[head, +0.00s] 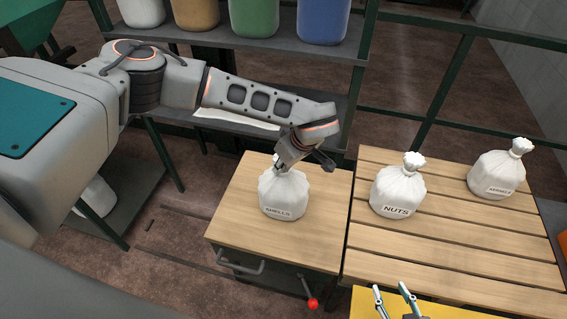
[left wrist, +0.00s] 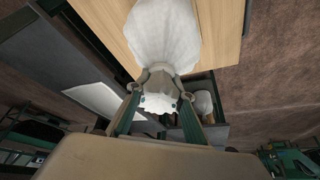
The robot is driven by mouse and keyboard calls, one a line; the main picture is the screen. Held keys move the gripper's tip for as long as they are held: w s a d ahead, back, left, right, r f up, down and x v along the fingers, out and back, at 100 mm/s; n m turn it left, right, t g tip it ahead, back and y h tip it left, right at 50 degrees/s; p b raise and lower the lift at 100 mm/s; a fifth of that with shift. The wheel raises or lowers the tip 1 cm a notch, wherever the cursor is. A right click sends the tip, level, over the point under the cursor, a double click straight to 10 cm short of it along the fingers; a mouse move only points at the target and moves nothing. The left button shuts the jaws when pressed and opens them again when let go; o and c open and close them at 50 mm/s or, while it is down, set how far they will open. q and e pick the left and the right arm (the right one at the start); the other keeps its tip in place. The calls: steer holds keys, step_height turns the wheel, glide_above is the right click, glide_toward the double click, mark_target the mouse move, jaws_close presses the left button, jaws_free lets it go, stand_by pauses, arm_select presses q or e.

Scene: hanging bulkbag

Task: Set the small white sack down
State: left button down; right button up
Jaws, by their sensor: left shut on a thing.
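The small white sack labelled SHELLS (head: 283,195) is upright over the wooden top of a small cabinet (head: 235,215). Its base looks at or very near the wood; I cannot tell for sure whether it touches. My left gripper (head: 281,168) comes from above and is shut on the tied neck of this sack. In the left wrist view, the fingers (left wrist: 160,100) pinch the neck and the white sack body (left wrist: 165,35) hangs beyond them. My right gripper (head: 394,298) is at the bottom edge, open and empty, over a yellow surface.
A slatted wooden table (head: 440,240) stands right of the cabinet. It bears a white NUTS sack (head: 398,190) and another white sack (head: 497,172) farther right. Coloured bins, such as a green one (head: 254,15), stand on a shelf behind. A red-knobbed lever (head: 312,302) sticks out at the cabinet's front.

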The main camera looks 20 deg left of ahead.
arm_select(q)
steer(key=c, duration=1.8)
jaws_free()
steer(key=shift+o, duration=0.2)
